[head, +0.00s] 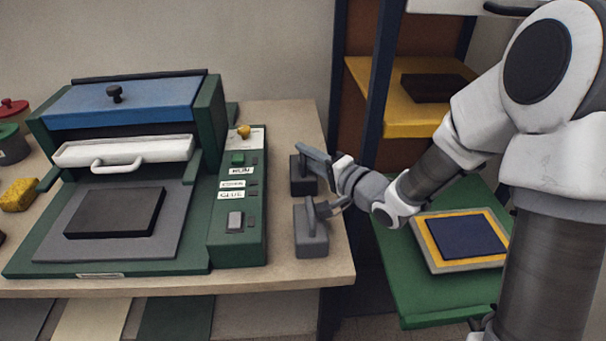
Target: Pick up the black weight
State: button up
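The black weight (299,184) is a small dark block on the right part of the bench, beside the green control box. My gripper (311,180) reaches in from the right with its fingers apart. One finger passes over the top of the black weight and hides part of it; whether it touches cannot be told. The other finger is lower, close to the handle of a grey weight (311,242), which stands just in front of the black one. Nothing is seen held in the gripper.
A green press (228,220) with a blue lid (135,102) and a dark plate stands to the left. The bench's (284,120) right edge is close by the weights. A green shelf (425,303) with a framed blue pad (465,237) is at the right, below my arm.

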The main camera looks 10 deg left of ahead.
grip_shut()
dwell(1.2)
jog(key=shift+r, duration=0.2)
